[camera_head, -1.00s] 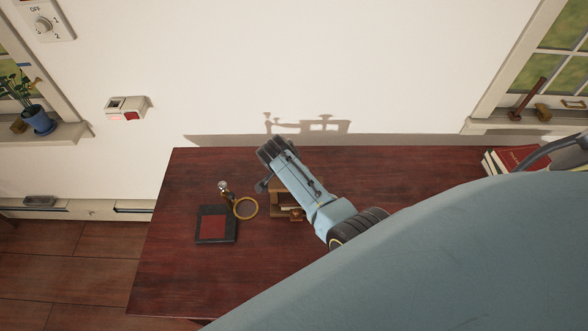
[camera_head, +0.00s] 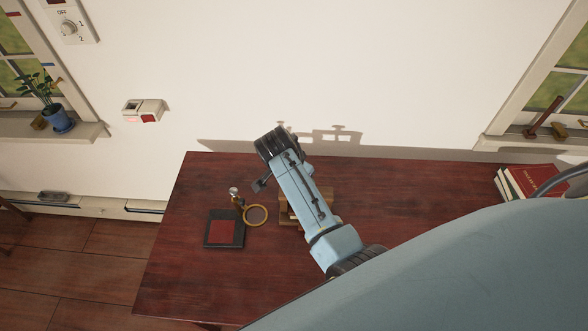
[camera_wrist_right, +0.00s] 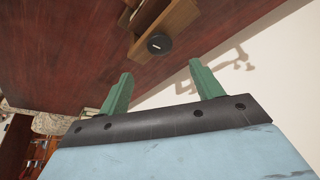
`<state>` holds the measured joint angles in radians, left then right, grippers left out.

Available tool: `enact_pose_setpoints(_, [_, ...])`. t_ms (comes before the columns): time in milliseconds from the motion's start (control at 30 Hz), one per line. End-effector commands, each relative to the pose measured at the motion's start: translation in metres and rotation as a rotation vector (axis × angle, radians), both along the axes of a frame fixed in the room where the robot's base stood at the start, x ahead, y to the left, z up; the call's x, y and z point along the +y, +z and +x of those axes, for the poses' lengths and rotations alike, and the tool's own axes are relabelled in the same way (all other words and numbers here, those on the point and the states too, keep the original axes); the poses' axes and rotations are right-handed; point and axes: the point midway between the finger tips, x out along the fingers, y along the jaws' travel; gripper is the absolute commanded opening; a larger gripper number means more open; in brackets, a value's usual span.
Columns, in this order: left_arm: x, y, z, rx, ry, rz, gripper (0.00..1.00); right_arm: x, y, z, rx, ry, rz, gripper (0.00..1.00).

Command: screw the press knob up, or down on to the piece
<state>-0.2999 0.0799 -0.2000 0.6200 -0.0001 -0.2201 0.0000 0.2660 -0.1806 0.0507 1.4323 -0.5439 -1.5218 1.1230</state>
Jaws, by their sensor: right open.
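The wooden press (camera_head: 288,217) stands on the dark red table, largely hidden behind my right arm in the head view. In the right wrist view its wooden frame (camera_wrist_right: 172,22) is at the top. A dark round knob (camera_wrist_right: 159,44) with a small light mark shows against the frame. My right gripper (camera_wrist_right: 160,70) has two green fingers spread apart with nothing between them. The knob lies beyond the fingertips, roughly in line with the gap, and apart from them. Any piece under the press cannot be made out. My left gripper is not in view.
On the table (camera_head: 190,275), left of the press, are a brass-rimmed magnifier (camera_head: 265,216) and a black and red pad (camera_head: 223,232). Books (camera_head: 525,182) lie at the far right. The white wall stands behind the table. The table's front left is clear.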

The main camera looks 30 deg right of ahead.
Motion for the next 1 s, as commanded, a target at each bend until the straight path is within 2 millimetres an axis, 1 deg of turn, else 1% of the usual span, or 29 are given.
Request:
enact_pose_setpoints(33, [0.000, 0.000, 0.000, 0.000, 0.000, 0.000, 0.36, 0.004, 0.009, -0.001, -0.003, 0.001, 0.003, 0.66])
enact_pose_setpoints(100, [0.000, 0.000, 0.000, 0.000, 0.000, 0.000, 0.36, 0.008, 0.019, -0.002, -0.004, 0.000, 0.002, 0.66])
enact_pose_setpoints(200, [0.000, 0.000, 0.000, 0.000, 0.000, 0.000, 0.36, 0.012, 0.030, -0.004, -0.003, 0.001, 0.001, 0.66])
enact_pose_setpoints(300, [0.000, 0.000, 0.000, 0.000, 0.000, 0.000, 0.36, 0.014, 0.035, -0.005, -0.002, 0.000, 0.001, 0.66])
enact_pose_setpoints(867, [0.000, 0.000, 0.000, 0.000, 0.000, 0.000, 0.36, 0.014, 0.037, -0.006, -0.001, 0.000, 0.000, 0.66])
enact_pose_setpoints(1000, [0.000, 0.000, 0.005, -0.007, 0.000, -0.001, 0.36, 0.014, 0.037, -0.006, 0.000, 0.000, 0.000, 0.66])
